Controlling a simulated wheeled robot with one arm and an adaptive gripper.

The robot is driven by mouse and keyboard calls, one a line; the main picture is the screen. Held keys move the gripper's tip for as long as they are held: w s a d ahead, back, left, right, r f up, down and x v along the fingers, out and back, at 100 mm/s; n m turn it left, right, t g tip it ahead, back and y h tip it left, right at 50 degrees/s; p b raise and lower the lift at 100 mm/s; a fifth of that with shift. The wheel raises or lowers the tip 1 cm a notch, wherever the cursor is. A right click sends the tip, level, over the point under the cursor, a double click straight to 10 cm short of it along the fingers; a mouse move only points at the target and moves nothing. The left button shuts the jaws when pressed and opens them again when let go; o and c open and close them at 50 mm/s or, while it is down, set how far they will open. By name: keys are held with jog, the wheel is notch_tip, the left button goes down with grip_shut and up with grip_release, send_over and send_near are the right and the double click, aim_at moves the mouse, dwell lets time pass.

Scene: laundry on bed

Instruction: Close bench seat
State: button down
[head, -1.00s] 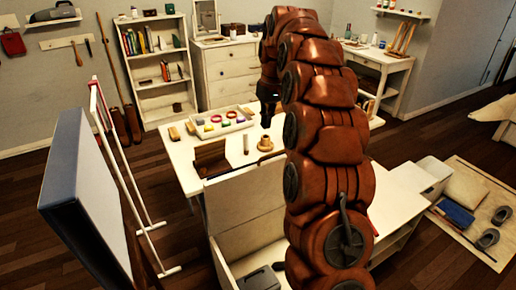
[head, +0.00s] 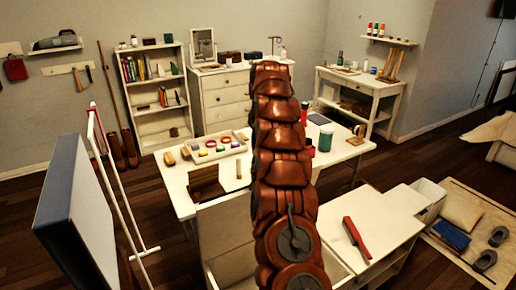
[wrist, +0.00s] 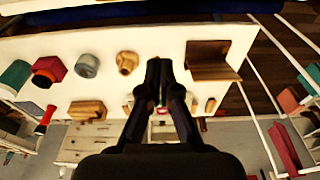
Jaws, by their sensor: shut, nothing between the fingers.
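The white bench (head: 385,233) stands at the near side of the white table. The left section of its seat is raised: the lid (head: 222,222) stands up as a pale panel against the table side, and the open compartment (head: 235,265) shows below it, partly hidden by my arm. The right section of the seat is flat. My gripper (wrist: 159,65) shows in the wrist view with its dark fingers together and empty, above the white table (wrist: 140,40). The head view hides it behind my arm. The bench is not clearly visible in the wrist view.
A red brush (head: 357,238) lies on the flat seat section. The table carries a brown open box (head: 204,181), a tray (head: 215,147) of colored items, and red and green containers (head: 325,138). A large canvas-like panel (head: 85,215) and a white rack (head: 120,190) stand at left.

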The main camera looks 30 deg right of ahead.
jog(key=f+p, duration=0.1)
jog(key=f, duration=0.4)
jog(key=w+f+p, duration=0.1)
jog(key=f, duration=0.2)
jog(key=shift+w+f+p, duration=0.1)
jog(key=shift+f+p, duration=0.15)
jog(key=shift+p, duration=0.1)
jog(key=shift+s+f, duration=0.15)
jog(key=shift+s, duration=0.3)
jog(key=shift+s+a+f+p, duration=0.1)
jog(key=shift+s+f+p, duration=0.25)
jog(key=shift+s, duration=0.3)
jog(key=shift+s+f+p, duration=0.25)
jog(key=shift+s+p, duration=0.05)
jog(key=shift+s, duration=0.3)
